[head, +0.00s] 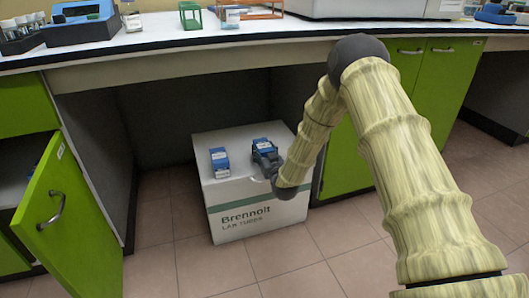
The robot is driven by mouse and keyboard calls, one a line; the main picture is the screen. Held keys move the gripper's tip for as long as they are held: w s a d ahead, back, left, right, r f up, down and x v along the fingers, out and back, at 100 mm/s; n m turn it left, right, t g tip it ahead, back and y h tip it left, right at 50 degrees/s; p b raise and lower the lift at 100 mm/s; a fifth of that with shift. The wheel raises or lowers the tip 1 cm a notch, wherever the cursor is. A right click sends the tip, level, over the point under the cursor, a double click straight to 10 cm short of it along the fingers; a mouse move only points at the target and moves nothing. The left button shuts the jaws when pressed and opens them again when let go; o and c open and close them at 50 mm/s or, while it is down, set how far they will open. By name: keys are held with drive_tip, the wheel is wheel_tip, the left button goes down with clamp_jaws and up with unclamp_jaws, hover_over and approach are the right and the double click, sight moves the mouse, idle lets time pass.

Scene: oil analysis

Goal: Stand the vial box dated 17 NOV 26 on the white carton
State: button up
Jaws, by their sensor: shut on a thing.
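My gripper (266,156) is at the right part of the carton's top, shut on a second blue and white vial box (263,144). The fingers hide part of this box. It is at the carton's top, but I cannot tell whether it touches the surface. The dates on both boxes are too small to read.
A cabinet door (68,215) stands open at the left. The white bench top (160,42) overhangs the carton and carries vial racks and instruments. Green cabinets (445,82) stand at the right. The tiled floor (290,250) in front is clear.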

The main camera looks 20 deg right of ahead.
drive_tip(key=o, duration=1.2)
drive_tip(key=s+p, duration=0.4)
drive_tip(key=s, duration=0.8)
drive_tip(key=s+a+f+g, duration=0.2)
drive_tip(key=s+f+g, duration=0.2)
drive_tip(key=s+f, duration=0.6)
drive_tip(key=s+a+f+g, duration=0.2)
drive_tip(key=s+f+g, duration=0.3)
drive_tip(key=s+f, duration=0.5)
drive_tip(key=s+f+g, duration=0.2)
drive_tip(key=s+g, duration=0.2)
drive_tip(key=s, duration=1.1)
drive_tip(key=s+f+g, duration=0.2)
drive_tip(key=s+g, duration=0.3)
drive_tip(key=s, duration=1.1)
drive_tip(key=shift+s+f+m+h, duration=0.25)
drive_tip(key=shift+f+m+h, duration=0.05)
drive_tip(key=shift+m, duration=0.1)
